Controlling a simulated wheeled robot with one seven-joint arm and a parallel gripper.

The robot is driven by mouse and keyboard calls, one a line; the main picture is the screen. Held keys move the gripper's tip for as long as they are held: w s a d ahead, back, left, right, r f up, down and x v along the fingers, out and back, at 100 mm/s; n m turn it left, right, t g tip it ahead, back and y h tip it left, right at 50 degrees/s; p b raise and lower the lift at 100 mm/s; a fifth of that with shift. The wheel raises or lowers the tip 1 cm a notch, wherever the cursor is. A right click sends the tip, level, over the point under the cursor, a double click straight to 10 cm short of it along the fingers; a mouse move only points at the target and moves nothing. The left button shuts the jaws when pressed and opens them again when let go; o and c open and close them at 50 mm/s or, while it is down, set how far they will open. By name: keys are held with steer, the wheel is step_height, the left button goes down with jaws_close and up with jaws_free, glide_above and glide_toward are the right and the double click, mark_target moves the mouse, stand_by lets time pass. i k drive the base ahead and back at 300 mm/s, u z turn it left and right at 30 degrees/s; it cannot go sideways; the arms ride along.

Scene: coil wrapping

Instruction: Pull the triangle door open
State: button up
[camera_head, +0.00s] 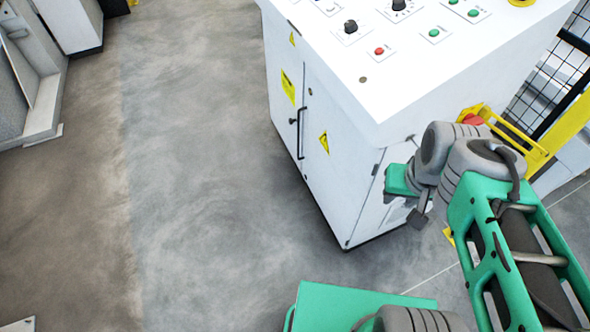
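A white control cabinet (350,110) stands at the upper right. Its left-facing side has door panels with yellow warning signs. The nearer door panel (335,180) carries a yellow triangle sign (324,142) and appears closed. A dark vertical handle (300,132) sits by the seam between the panels, with a small dark latch beside it. My gripper (418,217) is small and dark at the end of my green and grey arm. It is near the cabinet's front corner face, to the right of the handle and apart from it. I cannot tell whether its fingers are open.
The cabinet top bears knobs, green buttons and a red button (379,51). A yellow frame (500,130) with a red part and a black mesh fence (560,75) stand at the right. Grey machinery (35,85) is at the upper left. The floor left of the cabinet is clear.

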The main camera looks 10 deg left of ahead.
mark_target(339, 167)
steer(key=u, duration=0.35)
steer(key=k, duration=0.6)
steer(key=u, duration=0.75)
steer(key=i, duration=0.55)
steer(key=u, duration=1)
steer(key=i, duration=1.95)
steer(key=z, duration=0.7)
